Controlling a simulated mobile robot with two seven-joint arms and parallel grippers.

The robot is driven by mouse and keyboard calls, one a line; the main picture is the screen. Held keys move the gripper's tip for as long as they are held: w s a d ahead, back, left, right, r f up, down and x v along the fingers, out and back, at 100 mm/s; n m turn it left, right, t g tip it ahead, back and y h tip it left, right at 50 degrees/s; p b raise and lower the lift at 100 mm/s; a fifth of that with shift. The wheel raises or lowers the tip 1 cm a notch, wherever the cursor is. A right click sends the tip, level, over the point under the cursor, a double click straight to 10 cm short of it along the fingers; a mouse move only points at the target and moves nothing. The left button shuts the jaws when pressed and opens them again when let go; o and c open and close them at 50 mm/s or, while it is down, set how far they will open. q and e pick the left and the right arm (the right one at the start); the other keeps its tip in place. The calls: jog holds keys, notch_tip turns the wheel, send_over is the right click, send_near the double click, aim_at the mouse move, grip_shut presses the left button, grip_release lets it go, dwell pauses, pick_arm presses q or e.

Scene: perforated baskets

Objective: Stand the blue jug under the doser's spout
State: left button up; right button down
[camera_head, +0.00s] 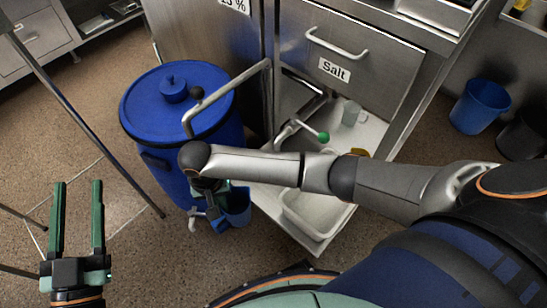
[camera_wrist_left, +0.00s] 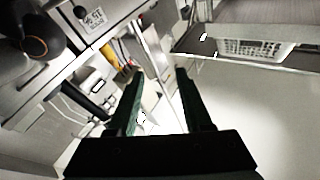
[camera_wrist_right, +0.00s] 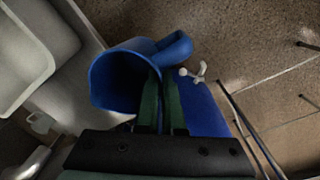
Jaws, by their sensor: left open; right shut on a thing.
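The blue jug (camera_head: 237,206) is in my right gripper (camera_head: 212,196), low beside the blue barrel (camera_head: 178,105). In the right wrist view the jug (camera_wrist_right: 112,85) shows its open mouth, and my right gripper's fingers (camera_wrist_right: 160,90) are shut at its rim or wall. The exact grip is hard to see. A small white tap (camera_head: 194,218) is low on the barrel's front. It also shows in the right wrist view (camera_wrist_right: 193,73), beside the jug, apart from its mouth. My left gripper (camera_head: 78,200) is open and empty at the lower left.
A white basin (camera_head: 310,215) and a faucet with a green knob (camera_head: 322,136) stand right of the barrel. A drawer labelled Salt (camera_head: 345,60) is behind. A blue bin (camera_head: 480,105) stands at the right. Thin metal legs cross the left floor.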

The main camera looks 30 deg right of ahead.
aim_at(236, 188)
jog(key=d, duration=0.1)
jog(key=w+d, duration=0.1)
jog(key=d, duration=0.1)
jog(key=w+d+b, duration=0.1)
jog(key=d, duration=0.1)
jog(key=shift+w+d+f, duration=0.1)
jog(key=shift+w+d, duration=0.15)
pick_arm(q)
jog(key=s+d+r+m+t+h+b, duration=0.1)
jog(key=s+r+m+t+h+b, duration=0.1)
jog(key=s+r+m+h, duration=0.4)
notch_tip(236, 188, up, 3)
jog(key=shift+s+d+f+h+b, duration=0.15)
jog(key=shift+s+d+h+b, duration=0.1)
jog(key=shift+h+b, duration=0.75)
pick_arm(e)
jog(key=w+d, duration=0.4)
jog(key=d, duration=0.6)
jog(key=shift+w+d+f, duration=0.15)
jog(key=shift+w+d, duration=0.15)
jog(key=shift+w, duration=0.1)
jog(key=shift+f, duration=0.1)
pick_arm(q)
jog(key=shift+s+r+p, duration=0.1)
jog(key=shift+r+p, duration=0.15)
jog(key=shift+p, duration=0.05)
pick_arm(e)
jog(key=shift+f, duration=0.25)
